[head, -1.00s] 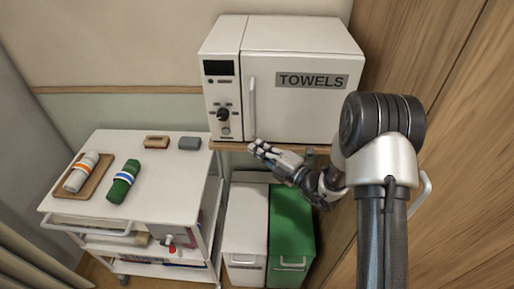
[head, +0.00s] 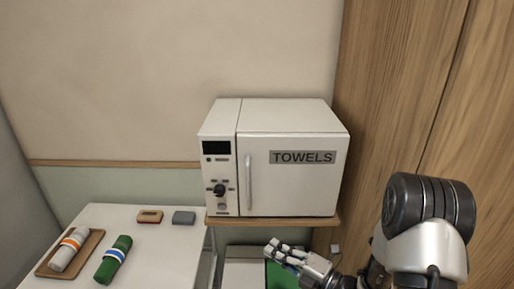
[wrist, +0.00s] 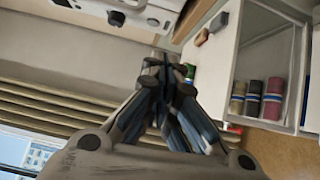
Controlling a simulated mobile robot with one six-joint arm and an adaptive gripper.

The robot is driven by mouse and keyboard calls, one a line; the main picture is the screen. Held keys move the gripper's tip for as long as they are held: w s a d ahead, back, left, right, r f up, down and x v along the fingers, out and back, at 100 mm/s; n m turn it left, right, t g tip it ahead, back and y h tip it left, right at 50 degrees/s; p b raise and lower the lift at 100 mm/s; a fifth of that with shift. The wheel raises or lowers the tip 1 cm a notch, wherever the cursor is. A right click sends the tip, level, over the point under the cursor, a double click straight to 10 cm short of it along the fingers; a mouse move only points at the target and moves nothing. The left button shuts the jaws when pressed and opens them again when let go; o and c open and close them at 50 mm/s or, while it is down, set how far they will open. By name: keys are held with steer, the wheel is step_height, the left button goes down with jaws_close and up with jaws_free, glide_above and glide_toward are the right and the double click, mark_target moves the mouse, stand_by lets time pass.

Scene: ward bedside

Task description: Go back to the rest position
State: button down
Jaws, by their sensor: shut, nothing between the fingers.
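My gripper (head: 284,252) is shut and empty, in front of and below the towel warmer (head: 290,172) in the head view. It also shows in the wrist view (wrist: 160,66), its fingers together. The warmer is a white box marked TOWELS with its door closed, standing on a wooden shelf (head: 327,222). My gripper appears apart from the warmer and the shelf.
A white cart (head: 150,262) stands at left with a brown tray (head: 45,269) bearing a white rolled towel (head: 70,249). A green rolled towel (head: 114,259), a brown block (head: 150,216) and a grey block (head: 184,217) lie on it. A green-lidded bin (head: 277,275) is below.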

steer(key=s+a+r+n+g+b, duration=0.25)
steer(key=s+a+n+g, duration=0.2)
steer(key=s+n, duration=0.4)
steer(key=s+a+r+n+g+b, duration=0.1)
steer(key=s+a+r+n+g, duration=0.3)
steer(key=s+n+g, duration=0.45)
steer(key=s+d+f+n+h+b, duration=0.1)
steer(key=s+d+n+h, duration=0.35)
steer(key=n, duration=0.75)
steer(key=s+d+n+t+h+b, duration=0.3)
steer(key=s+d+n+t+h, duration=0.2)
steer(key=d+n+h, duration=0.4)
steer(key=d+r+n+t, duration=0.1)
steer(key=d+n, duration=0.1)
steer(key=n, duration=0.3)
steer(key=shift+s+d, duration=0.35)
steer(key=shift+h, duration=0.25)
